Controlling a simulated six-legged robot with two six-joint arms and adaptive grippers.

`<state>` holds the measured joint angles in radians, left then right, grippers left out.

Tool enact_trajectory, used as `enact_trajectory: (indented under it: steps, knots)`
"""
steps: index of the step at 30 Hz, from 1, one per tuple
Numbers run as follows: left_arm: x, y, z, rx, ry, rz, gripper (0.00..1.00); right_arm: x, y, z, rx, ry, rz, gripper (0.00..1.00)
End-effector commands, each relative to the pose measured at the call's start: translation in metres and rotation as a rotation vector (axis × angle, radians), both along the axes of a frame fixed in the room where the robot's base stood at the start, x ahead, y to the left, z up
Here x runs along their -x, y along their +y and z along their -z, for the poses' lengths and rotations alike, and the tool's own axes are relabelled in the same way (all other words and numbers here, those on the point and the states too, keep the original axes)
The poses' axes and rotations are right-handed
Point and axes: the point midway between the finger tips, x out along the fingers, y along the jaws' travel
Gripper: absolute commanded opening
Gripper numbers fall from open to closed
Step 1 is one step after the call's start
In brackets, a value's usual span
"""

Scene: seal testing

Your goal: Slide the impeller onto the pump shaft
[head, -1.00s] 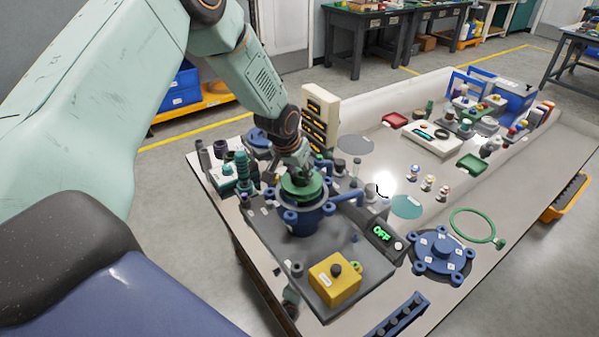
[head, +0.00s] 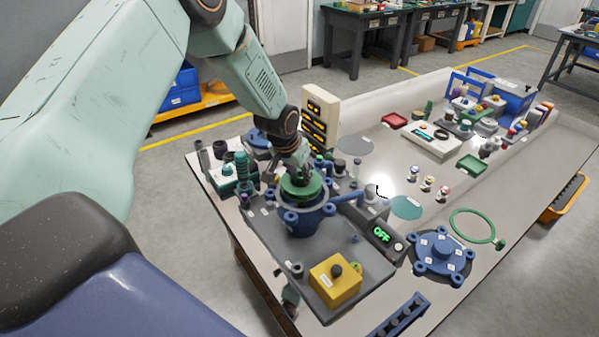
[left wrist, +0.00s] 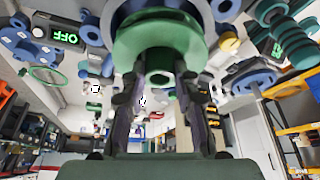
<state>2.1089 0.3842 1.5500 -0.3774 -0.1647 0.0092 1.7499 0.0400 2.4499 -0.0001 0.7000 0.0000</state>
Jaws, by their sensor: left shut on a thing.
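The green impeller (head: 303,187) is a round disc with a hub. My left gripper (head: 298,170) is shut on its hub from above and holds it over the mouth of the blue pump housing (head: 303,222). In the left wrist view, both fingers of the gripper (left wrist: 160,82) close on the hub of the impeller (left wrist: 152,45), and the blue housing shows just beyond the disc. The pump shaft is hidden behind the impeller, so I cannot tell whether the shaft is in its bore. My right gripper is not in view.
The housing stands on a dark base with a yellow box (head: 335,280) and an "OFF" display (head: 382,235). A blue cover (head: 441,254) and a green ring (head: 472,226) lie to the right. A panel tower (head: 320,118) rises close behind the gripper.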

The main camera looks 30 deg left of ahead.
Motion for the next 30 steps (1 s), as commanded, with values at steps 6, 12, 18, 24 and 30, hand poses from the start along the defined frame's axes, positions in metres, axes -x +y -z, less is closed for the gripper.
enact_trajectory:
  steps: [6,12,18,24,30]
  knots:
    - [-0.001,0.000,-0.001,0.000,-0.003,0.001,0.00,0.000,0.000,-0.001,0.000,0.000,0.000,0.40]
    - [-0.001,0.000,0.000,0.000,-0.003,0.000,0.00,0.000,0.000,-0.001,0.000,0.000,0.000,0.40]
    - [-0.001,0.000,0.005,0.000,-0.003,0.001,0.00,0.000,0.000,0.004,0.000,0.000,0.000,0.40]
    - [-0.001,0.000,0.011,0.000,-0.003,0.001,0.00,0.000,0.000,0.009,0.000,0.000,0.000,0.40]
    - [-0.001,-0.001,0.015,0.000,-0.003,0.000,0.32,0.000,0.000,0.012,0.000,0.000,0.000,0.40]
